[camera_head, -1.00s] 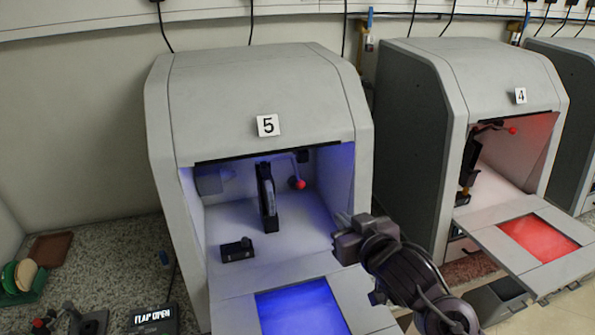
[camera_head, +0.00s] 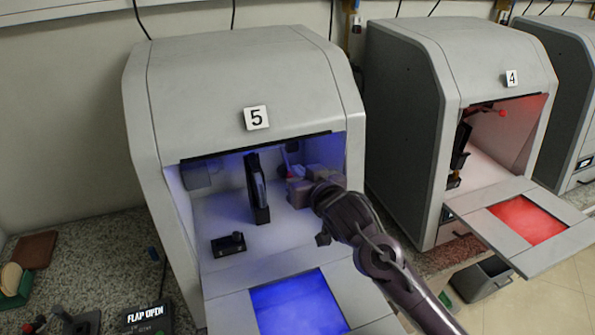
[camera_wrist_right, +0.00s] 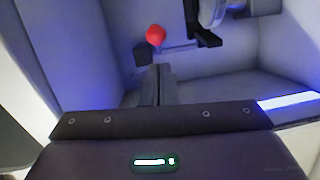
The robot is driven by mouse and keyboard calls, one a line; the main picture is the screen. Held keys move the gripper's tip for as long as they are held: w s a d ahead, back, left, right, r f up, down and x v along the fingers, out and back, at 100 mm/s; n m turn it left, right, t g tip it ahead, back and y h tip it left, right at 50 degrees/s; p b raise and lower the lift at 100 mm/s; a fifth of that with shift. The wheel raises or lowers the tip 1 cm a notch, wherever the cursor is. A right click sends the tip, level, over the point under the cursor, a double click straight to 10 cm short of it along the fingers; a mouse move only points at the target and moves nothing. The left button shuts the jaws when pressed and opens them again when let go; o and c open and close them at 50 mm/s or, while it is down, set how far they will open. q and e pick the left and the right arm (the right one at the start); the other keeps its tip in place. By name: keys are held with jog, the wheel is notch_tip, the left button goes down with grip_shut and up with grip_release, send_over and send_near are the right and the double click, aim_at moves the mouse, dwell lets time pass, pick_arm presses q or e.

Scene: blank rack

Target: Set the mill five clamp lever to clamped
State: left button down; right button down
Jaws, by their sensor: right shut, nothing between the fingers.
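Mill five (camera_head: 240,70) is a grey cabinet with a "5" label and an open front, lit blue inside. Its clamp lever is at the back right of the chamber and is largely hidden behind my right gripper in the head view. The lever's red ball knob (camera_wrist_right: 156,34) shows in the right wrist view, just beyond the fingertips, with a thin bar beside it. My right gripper (camera_head: 300,190) is inside the chamber, shut and empty. Its fingers (camera_wrist_right: 156,84) point toward the knob; I cannot tell whether they touch it. My left gripper is not in view.
A dark upright part (camera_head: 257,190) stands mid-chamber, left of my gripper. A small black block (camera_head: 228,244) sits nearer the opening. The lowered flap (camera_head: 365,312) with a blue panel lies in front. Mill four (camera_head: 440,90), lit red, stands to the right.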

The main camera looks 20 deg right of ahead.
jog(key=shift+w+a+f, duration=0.1)
jog(key=shift+w+f, duration=0.2)
jog(key=shift+f, duration=0.2)
jog(key=shift+w+f, duration=0.25)
jog(key=shift+f, duration=0.2)
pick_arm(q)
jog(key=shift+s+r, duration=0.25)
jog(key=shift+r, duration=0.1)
pick_arm(e)
jog(key=shift+s, duration=0.1)
